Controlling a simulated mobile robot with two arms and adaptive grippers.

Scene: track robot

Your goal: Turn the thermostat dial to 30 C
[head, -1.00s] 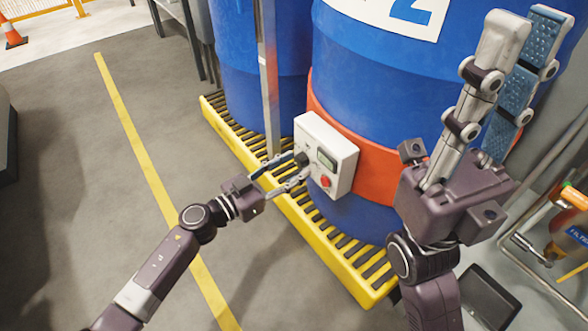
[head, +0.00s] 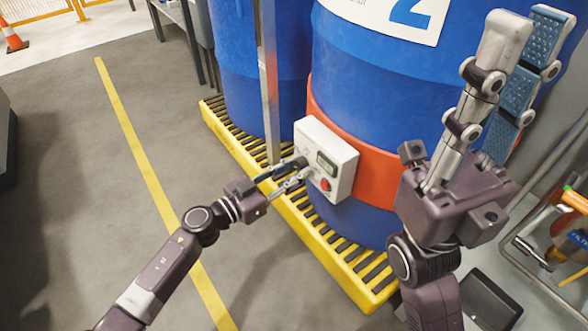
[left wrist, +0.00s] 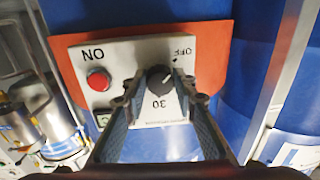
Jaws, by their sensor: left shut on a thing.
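The white thermostat box (head: 341,165) is on the red band of a blue drum. It carries a small display (head: 326,163), a red button (head: 325,185) and the dark thermostat dial (head: 301,162). My left gripper (head: 296,170) is shut on the dial from the left. The left wrist view shows the box upside down, with the dial (left wrist: 159,78) between the fingertips (left wrist: 158,86). A light mark on the dial seems to point towards the OFF print; "30" is printed on the opposite side. My right gripper (head: 527,38) is raised, open and empty, right of the box.
Blue drums (head: 375,65) stand on a yellow slatted pallet (head: 232,142). A metal post (head: 268,85) rises left of the box. Pipes and an orange-topped fixture (head: 572,230) are at the right.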

